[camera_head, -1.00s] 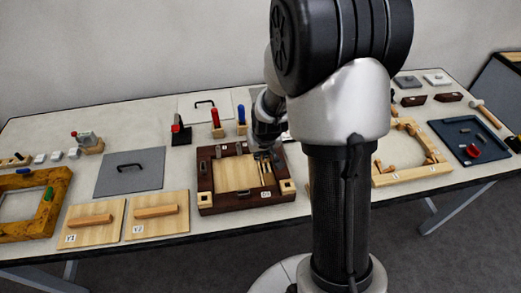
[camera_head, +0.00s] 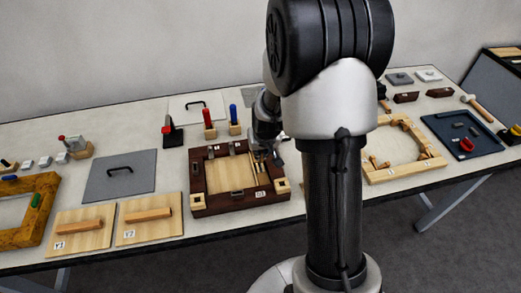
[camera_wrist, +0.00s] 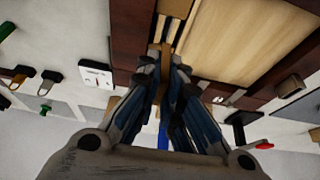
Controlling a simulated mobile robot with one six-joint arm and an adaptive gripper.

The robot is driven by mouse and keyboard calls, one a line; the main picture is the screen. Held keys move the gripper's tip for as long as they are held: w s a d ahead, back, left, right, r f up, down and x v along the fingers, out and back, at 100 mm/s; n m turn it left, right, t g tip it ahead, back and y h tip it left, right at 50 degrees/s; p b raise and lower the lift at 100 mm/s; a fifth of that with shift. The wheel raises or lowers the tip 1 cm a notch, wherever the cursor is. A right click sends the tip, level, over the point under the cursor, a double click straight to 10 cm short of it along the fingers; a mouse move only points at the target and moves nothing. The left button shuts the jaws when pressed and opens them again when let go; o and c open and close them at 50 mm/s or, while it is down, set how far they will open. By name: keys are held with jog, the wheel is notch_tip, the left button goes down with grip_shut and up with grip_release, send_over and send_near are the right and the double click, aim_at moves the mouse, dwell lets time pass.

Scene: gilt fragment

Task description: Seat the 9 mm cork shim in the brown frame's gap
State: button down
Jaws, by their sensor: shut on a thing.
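The brown frame (camera_head: 240,204) lies on the table with a pale wood panel inside it. It also shows in the wrist view (camera_wrist: 130,28). Narrow tan strips (camera_head: 257,171) stand along the panel's right side in the head view. My gripper (camera_head: 264,154) is over the frame's back right part, at or just above it. In the wrist view my gripper (camera_wrist: 164,60) is shut on a thin tan piece (camera_wrist: 166,47), which looks like the cork shim. The fingers hide most of it. I cannot tell whether it is inside a gap or touching the frame.
Red (camera_head: 209,118) and blue (camera_head: 233,114) upright handles stand behind the frame. Two panels with wooden handles (camera_head: 150,212) lie to its left. A light wood frame (camera_head: 405,174) and a blue tray (camera_head: 465,144) are to the right. My arm hides the table between.

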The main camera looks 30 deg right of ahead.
jog(key=shift+f+b, duration=1.2)
jog(key=shift+f, duration=0.55)
jog(key=shift+f+b, duration=0.15)
jog(key=shift+b, duration=0.25)
dwell(0.5)
jog(key=shift+f+b, duration=0.3)
jog(key=shift+f+b, duration=0.3)
jog(key=shift+f, duration=0.1)
jog(key=shift+r, duration=0.15)
jog(key=shift+r+p, duration=0.4)
jog(key=shift+r, duration=0.05)
dwell(1.6)
jog(key=shift+f+b, duration=0.6)
jog(key=shift+b, duration=0.2)
jog(key=c, duration=1.7)
grip_release()
